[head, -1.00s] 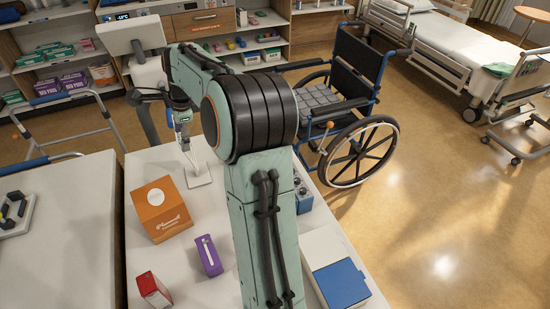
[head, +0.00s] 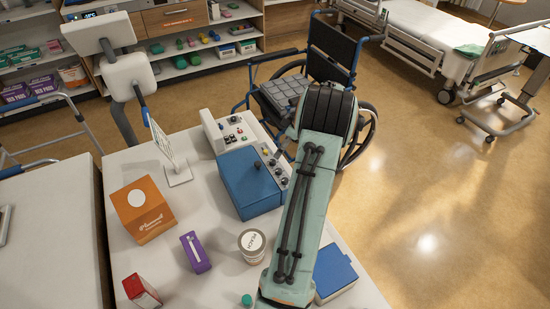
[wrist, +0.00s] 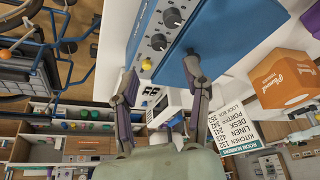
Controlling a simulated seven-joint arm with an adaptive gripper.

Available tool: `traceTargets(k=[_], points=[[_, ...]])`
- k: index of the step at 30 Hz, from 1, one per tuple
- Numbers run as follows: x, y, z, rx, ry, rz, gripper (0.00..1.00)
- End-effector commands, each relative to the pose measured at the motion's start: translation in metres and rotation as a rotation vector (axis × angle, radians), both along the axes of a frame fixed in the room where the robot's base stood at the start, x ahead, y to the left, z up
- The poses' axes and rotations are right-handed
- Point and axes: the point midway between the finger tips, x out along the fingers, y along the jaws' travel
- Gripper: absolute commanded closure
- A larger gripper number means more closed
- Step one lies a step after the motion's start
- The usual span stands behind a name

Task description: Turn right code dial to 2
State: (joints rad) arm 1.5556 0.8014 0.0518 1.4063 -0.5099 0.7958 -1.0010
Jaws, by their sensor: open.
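A blue box (head: 248,182) stands on the white table, with a grey panel of dark dials (head: 278,172) along its right side. In the wrist view two dark dials (wrist: 158,42) with pale markings show on the grey panel beside a yellow button or lamp (wrist: 147,64). Which one is the right code dial, and its setting, I cannot tell. My gripper (wrist: 160,70) is open and empty, its two fingers spread below the panel's edge in the wrist view; I see no contact with a dial. In the head view it is hidden behind my arm.
A card (wrist: 250,138) lists room numbers. A white control unit (head: 232,132) stands behind the blue box. An orange box (head: 143,210), purple box (head: 195,252), red box (head: 141,291) and tub (head: 251,246) stand on the table. A wheelchair (head: 330,65) is close behind.

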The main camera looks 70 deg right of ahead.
Motion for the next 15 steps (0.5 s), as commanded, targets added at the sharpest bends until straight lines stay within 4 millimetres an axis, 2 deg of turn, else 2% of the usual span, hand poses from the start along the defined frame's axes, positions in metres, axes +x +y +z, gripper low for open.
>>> traceTargets(k=[9, 15], points=[[0.016, -0.002, -0.042, 0.002, -0.001, -0.006, 0.53], [0.023, -0.004, -0.058, -0.001, -0.002, -0.006, 0.53]])
